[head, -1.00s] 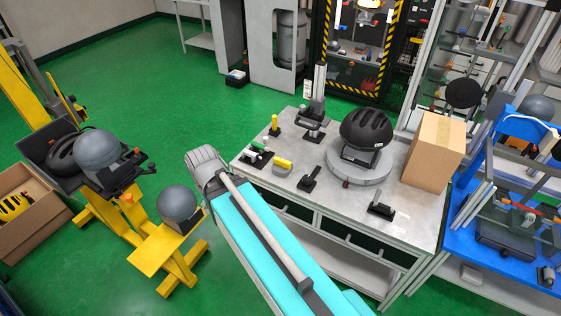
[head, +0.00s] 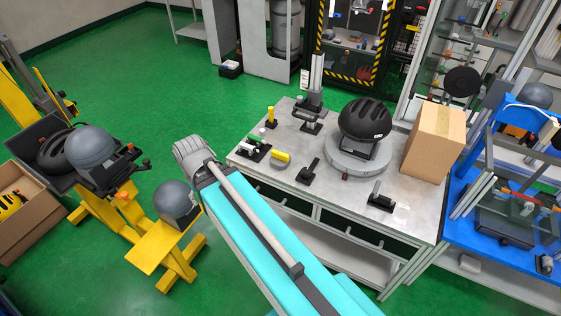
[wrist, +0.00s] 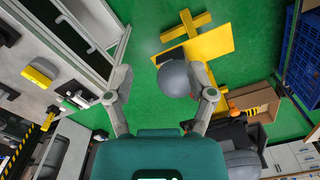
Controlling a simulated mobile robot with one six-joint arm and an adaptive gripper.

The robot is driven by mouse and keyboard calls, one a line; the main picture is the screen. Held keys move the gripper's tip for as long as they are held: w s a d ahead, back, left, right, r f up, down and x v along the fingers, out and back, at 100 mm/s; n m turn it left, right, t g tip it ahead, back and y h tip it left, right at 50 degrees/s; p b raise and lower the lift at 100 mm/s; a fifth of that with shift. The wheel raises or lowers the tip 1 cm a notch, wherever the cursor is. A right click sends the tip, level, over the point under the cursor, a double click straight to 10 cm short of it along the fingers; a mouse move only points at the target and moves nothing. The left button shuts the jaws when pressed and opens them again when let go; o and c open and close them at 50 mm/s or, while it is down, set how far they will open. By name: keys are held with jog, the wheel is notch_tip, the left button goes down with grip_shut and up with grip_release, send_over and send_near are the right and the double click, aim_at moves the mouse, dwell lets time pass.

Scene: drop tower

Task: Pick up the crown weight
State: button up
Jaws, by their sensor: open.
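I cannot tell for sure which thing is the crown weight. Candidates on the grey workbench (head: 334,248) are an upright yellow cylinder (head: 270,117) and a yellow-topped block (head: 280,157); a yellow block on a grey base also shows in the wrist view (wrist: 38,75). My gripper (wrist: 163,97) is open and empty, its fingers wide apart above the floor gap between bench and yellow stand. A grey headform (wrist: 176,79) on the yellow stand appears near the right finger.
A black helmet (head: 365,119) sits on a round grey turntable (head: 343,164), beside a cardboard box (head: 434,142). The headform on its yellow stand (head: 158,255) is left of my arm. An open carton (head: 22,222) lies far left. Green floor between is clear.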

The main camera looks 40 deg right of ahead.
aim_at(283, 153)
jog(key=w+d+f+m+t+y+b, duration=0.2)
jog(key=w+d+f+m+b, duration=0.1)
jog(key=d+f+m+b, duration=0.25)
jog(key=w+d+f+m+t+y+b, duration=0.1)
jog(key=w+d+f+m+y+b, duration=0.15)
jog(key=d+m+b, duration=0.5)
jog(key=w+d+f+m+t+y+b, duration=0.1)
jog(key=w+d+f+m+t+b, duration=0.25)
jog(key=d, duration=0.55)
jog(key=s+d+f+m+t+b, duration=0.1)
jog(key=d+m+t+b, duration=0.1)
jog(key=d, duration=0.6)
jog(key=s+d+f+m+t+b, duration=0.1)
jog(key=s+d+f+m+b, duration=0.1)
jog(key=d+m+b, duration=0.3)
jog(key=s+d+f+m+t+b, duration=0.1)
jog(key=d+m+b, duration=0.3)
jog(key=d, duration=0.9)
jog(key=shift+s+f+m+t, duration=0.1)
jog(key=shift+f+m+t, duration=0.35)
jog(key=shift+m, duration=0.35)
jog(key=shift+s+f+m+t, duration=0.1)
jog(key=shift+f+m+t, duration=0.25)
jog(key=shift+m, duration=0.4)
jog(key=shift+s+d+r+t, duration=0.15)
jog(key=shift+d+r+t, duration=0.1)
jog(key=shift+d, duration=0.1)
jog(key=shift+f, duration=0.1)
